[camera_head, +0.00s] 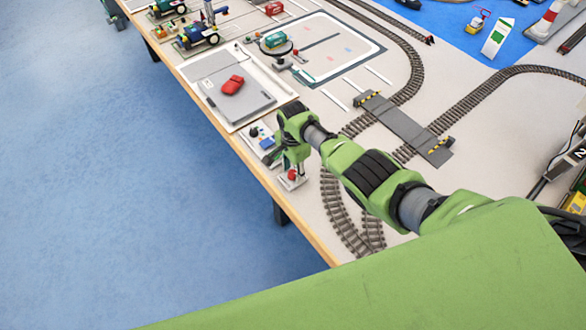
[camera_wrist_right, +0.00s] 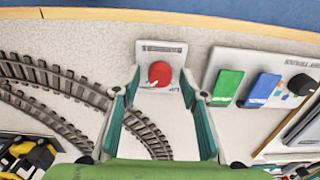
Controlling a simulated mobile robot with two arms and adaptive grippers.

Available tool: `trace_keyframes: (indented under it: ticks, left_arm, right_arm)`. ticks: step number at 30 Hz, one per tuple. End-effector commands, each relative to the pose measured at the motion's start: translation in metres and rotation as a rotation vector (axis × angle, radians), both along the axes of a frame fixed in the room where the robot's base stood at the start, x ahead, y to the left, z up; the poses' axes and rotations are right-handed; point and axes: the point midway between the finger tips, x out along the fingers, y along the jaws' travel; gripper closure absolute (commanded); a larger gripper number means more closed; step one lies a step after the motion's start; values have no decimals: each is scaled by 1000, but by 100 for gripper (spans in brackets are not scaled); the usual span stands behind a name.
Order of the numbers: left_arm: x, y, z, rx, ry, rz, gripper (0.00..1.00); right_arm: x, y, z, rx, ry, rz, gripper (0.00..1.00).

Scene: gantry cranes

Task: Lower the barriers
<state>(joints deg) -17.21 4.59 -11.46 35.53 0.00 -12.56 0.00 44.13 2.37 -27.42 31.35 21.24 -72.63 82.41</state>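A small white panel (camera_wrist_right: 160,52) with a round red knob (camera_wrist_right: 159,74) lies on the table near its edge. The knob has a pale pointer at its lower left. The knob also shows in the head view (camera_head: 292,175). My right gripper (camera_wrist_right: 161,82) is open above the panel, one finger on each side of the knob. Contact with the knob cannot be told. In the head view, a grey level crossing (camera_head: 405,125) spans the rails, with yellow-black striped barrier parts (camera_head: 368,97) and (camera_head: 438,147) at its ends. Whether they are up or down is unclear. My left gripper is out of view.
A control panel (camera_wrist_right: 250,85) with a green switch, a blue switch and a black knob stands beside the red knob. Tracks (camera_head: 345,215) curve close to my right gripper. A grey tray (camera_head: 235,92) holds a red piece. The table edge is close.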

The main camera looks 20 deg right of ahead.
Motion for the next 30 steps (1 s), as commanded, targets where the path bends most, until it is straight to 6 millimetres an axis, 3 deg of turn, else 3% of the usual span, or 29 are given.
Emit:
trace_keyframes:
  ticks: [8, 21, 30]
  left_arm:
    - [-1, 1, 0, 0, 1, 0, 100]
    - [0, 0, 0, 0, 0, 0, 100]
    - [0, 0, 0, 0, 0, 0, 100]
  right_arm:
    - [0, 1, 15, 3, -1, 0, 61]
    - [1, 0, 95, 1, -4, 0, 61]
    - [0, -1, 120, -1, 0, -1, 61]
